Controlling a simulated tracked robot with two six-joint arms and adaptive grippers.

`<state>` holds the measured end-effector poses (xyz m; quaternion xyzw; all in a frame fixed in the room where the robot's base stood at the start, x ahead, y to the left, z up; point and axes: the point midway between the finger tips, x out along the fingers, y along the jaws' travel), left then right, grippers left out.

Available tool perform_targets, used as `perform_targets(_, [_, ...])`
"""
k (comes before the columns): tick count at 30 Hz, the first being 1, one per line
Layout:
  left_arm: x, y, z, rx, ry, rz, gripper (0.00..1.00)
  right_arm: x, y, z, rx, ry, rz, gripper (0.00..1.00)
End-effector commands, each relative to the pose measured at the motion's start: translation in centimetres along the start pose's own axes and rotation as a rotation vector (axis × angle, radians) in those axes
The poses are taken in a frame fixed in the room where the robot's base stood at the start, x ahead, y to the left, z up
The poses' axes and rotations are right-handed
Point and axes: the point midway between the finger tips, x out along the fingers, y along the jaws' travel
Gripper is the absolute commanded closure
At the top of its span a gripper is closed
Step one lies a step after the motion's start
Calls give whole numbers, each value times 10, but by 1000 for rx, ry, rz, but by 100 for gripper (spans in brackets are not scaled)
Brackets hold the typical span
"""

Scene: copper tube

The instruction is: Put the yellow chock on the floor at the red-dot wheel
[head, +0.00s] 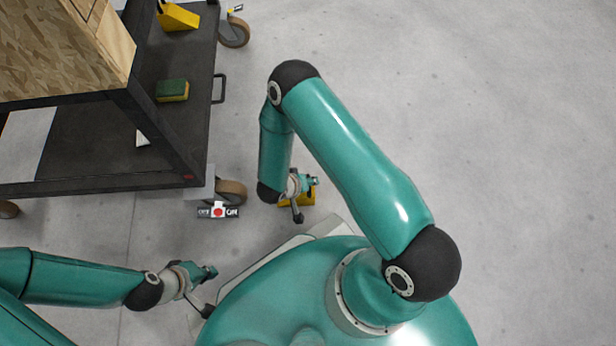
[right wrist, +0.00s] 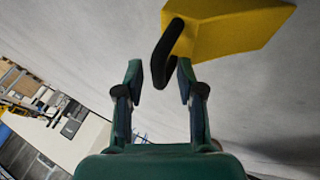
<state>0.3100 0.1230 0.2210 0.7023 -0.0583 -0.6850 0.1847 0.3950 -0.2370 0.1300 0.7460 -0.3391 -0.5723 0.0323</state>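The yellow chock (head: 298,199) shows partly under my right gripper (head: 312,182) in the head view, to the right of the red-dot wheel (head: 232,191). In the right wrist view the chock (right wrist: 228,28) lies just beyond the fingertips, with its black handle (right wrist: 164,58) at the gap between them, nearer the right-hand finger. My right gripper (right wrist: 158,75) is open there, fingers apart. Whether the chock touches the floor is unclear. A label with a red dot (head: 218,211) is beside the wheel. My left gripper (head: 208,272) is low at left, its fingers too small to judge.
The wheel belongs to a black cart (head: 180,130) at upper left. Its lower shelf holds a green-and-yellow sponge (head: 172,90) and another yellow chock (head: 178,17). A second caster (head: 235,32) is at the far corner. Grey floor (head: 500,120) to the right is clear.

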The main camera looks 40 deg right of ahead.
Motion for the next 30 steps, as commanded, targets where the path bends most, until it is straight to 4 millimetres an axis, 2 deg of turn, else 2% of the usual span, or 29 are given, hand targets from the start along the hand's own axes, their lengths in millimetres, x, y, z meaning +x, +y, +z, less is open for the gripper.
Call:
perform_targets(9, [-32, 12, 0, 0, 0, 0, 100, -62, -2, -7, -6, 6, -4, 62])
perform_targets(15, [-46, 17, 0, 0, 0, 0, 100, -98, -5, -8, -9, 7, -5, 62])
perform_targets(21, [-51, 18, 0, 0, 0, 0, 100, -113, -7, -8, -9, 5, -4, 62])
perform_targets(30, [-51, 18, 0, 0, 0, 0, 100, -114, -8, -8, -9, 5, -4, 62])
